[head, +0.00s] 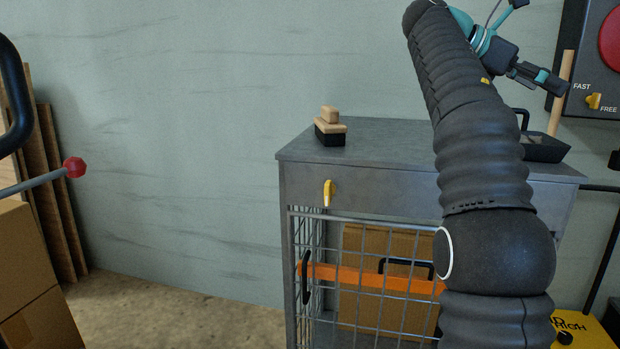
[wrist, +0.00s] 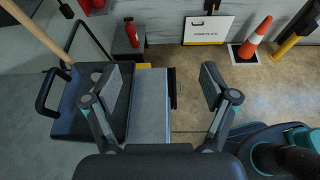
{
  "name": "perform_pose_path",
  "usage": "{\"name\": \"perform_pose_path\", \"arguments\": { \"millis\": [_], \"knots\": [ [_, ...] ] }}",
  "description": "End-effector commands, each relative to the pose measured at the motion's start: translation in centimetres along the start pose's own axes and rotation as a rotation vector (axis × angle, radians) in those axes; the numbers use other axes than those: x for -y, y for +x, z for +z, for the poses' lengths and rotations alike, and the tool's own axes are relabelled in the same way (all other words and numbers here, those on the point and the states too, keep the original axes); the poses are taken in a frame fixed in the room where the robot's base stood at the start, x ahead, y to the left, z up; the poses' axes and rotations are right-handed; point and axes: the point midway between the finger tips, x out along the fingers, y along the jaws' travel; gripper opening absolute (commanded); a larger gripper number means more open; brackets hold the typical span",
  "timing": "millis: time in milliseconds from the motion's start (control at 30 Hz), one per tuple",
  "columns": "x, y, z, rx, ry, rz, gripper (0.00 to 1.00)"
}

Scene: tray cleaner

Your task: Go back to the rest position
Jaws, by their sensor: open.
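My gripper (head: 540,76) is raised at the upper right of the head view, above the right part of the grey cabinet (head: 375,185) and close to the dark control panel (head: 596,75). In the wrist view my gripper (wrist: 168,86) has its two fingers spread wide, with nothing between them. A black pan (head: 543,148) with a handle lies on the cabinet top. My arm hides part of the cabinet.
A wooden brush (head: 329,128) stands on the cabinet's left part. A wooden stick (head: 562,92) rises by the pan. Cardboard boxes (head: 35,270) stand at left. Floor left of the cabinet is clear.

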Motion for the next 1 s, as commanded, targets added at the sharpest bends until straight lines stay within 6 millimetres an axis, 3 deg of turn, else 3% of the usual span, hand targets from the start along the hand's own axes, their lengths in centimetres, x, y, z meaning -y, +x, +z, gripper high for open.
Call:
{"name": "perform_pose_path", "arguments": {
  "millis": [367, 567, 767, 1000],
  "knots": [
    [0.7, -0.1, -1.7, -0.09, 0.114, 0.122, 0.85],
    [2.2, -0.4, -4.7, -0.217, 0.234, 0.211, 0.85],
    [5.6, -0.8, -10.5, -0.444, 0.427, 0.267, 0.85],
    [11.6, -1.2, -19.4, -0.756, 0.69, 0.206, 0.85]
  ]
}}
